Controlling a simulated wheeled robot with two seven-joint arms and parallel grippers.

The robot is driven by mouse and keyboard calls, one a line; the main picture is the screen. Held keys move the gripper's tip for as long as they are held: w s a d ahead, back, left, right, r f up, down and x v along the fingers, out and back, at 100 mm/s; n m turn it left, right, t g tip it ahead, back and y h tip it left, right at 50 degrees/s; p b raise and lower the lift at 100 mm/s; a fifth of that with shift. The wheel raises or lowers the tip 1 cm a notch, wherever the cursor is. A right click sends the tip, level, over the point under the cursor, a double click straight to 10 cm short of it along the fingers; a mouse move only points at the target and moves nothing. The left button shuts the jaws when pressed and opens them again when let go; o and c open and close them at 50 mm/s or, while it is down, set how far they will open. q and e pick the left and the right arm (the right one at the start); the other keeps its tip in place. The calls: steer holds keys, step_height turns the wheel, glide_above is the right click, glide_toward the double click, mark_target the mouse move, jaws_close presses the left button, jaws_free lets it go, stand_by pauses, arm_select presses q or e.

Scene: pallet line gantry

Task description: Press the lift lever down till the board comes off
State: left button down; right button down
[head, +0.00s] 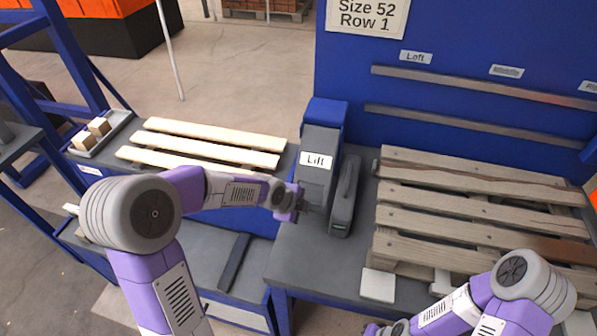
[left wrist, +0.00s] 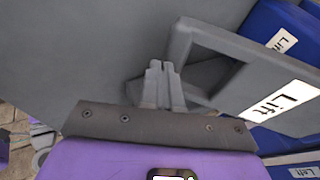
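The lift unit, a dark grey block with a white "Lift" label (head: 316,160) and a blue top, stands on the bench left of the pallet. A long dark grey part with a small green mark (head: 345,197) sits along its right side. My left gripper (head: 303,206) is at the unit's lower left. In the left wrist view its fingers (left wrist: 162,84) are together, close to a grey frame with an opening and a "Lift" label (left wrist: 279,100); contact is unclear. The grey-brown pallet boards (head: 470,210) lie at right. My right gripper (head: 376,329) is mostly cut off; its fingers are hidden.
Pale boards (head: 205,143) lie on the left table beside a tray (head: 125,120) with wooden blocks. A blue panel (head: 460,45) with metal rails stands behind the pallet. A pale square piece (head: 378,285) lies at the bench front. My right forearm is near the pallet's front.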

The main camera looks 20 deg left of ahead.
arm_select(q)
steer(key=shift+w+f, duration=0.15)
steer(key=shift+f, duration=0.45)
steer(key=shift+s+r, duration=0.4)
steer(key=shift+r, duration=0.15)
steer(key=s+a+r+p, duration=0.2)
steer(key=s+r+p, duration=0.3)
steer(key=s+r, duration=0.4)
steer(key=shift+s, duration=0.15)
